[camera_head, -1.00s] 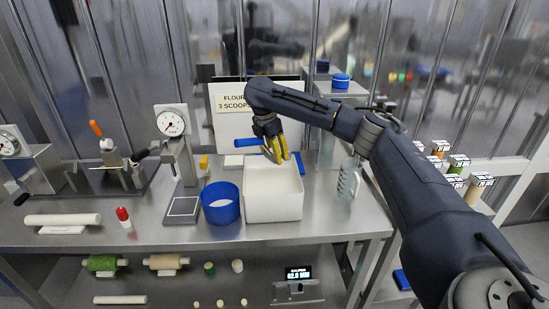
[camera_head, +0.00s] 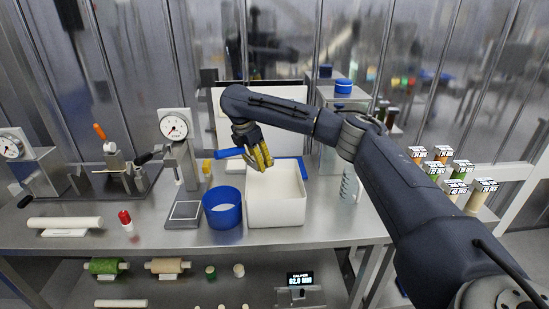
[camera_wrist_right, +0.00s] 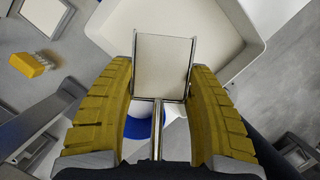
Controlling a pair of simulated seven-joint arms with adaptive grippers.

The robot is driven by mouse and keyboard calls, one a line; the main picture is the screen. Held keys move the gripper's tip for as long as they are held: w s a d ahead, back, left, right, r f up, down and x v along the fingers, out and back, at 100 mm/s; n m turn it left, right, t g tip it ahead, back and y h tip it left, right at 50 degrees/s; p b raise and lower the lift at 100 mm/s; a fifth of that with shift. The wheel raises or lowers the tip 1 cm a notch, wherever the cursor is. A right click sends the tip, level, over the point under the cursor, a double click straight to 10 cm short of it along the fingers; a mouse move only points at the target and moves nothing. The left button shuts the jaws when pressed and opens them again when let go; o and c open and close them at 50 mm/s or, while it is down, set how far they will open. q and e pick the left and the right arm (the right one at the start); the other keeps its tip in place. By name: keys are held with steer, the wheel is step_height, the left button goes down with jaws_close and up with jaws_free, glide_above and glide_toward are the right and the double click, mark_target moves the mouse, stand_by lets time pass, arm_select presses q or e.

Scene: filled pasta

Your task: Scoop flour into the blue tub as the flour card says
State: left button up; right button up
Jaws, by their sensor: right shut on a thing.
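My right gripper (camera_head: 258,157) is above the left part of the white flour bin (camera_head: 277,222). In the right wrist view its yellow fingers (camera_wrist_right: 160,110) are shut around the thin metal handle of a scoop (camera_wrist_right: 163,65). The scoop pan shows a flat cream surface; I cannot tell whether this is flour or the bare pan. A blue bar (camera_head: 230,153) sticks out left of the gripper. The blue tub (camera_head: 222,216) stands left of the bin, with something pale inside. The flour card (camera_head: 290,140) is behind, its writing hidden by my arm. My left gripper is not in view.
A dial scale (camera_head: 174,126) with a square plate (camera_head: 185,211) stands left of the tub. A small yellow item (camera_head: 207,167), a red-capped bottle (camera_head: 125,219) and a white roller (camera_head: 65,223) are on the bench. A clear bottle (camera_head: 349,185) stands right of the bin.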

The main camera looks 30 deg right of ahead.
steer(key=a+f, duration=0.2)
steer(key=a, duration=0.7)
steer(key=w+a+f+m+h, duration=0.1)
steer(key=a+f, duration=0.1)
steer(key=a, duration=0.6)
steer(key=shift+a, duration=0.35)
steer(key=shift+w+d+r+g+y, duration=0.2)
steer(key=shift+d+y, duration=0.5)
steer(key=shift+y, duration=1.2)
steer(key=shift+s+d+r+g+y, duration=0.25)
steer(key=shift+d+y, duration=0.45)
steer(key=shift+y, duration=1.2)
steer(key=shift+w+d+r+g+y, duration=0.1)
steer(key=shift+w+d+r+y, duration=0.4)
steer(key=shift+y, duration=1.4)
steer(key=shift+s+d+f, duration=0.2)
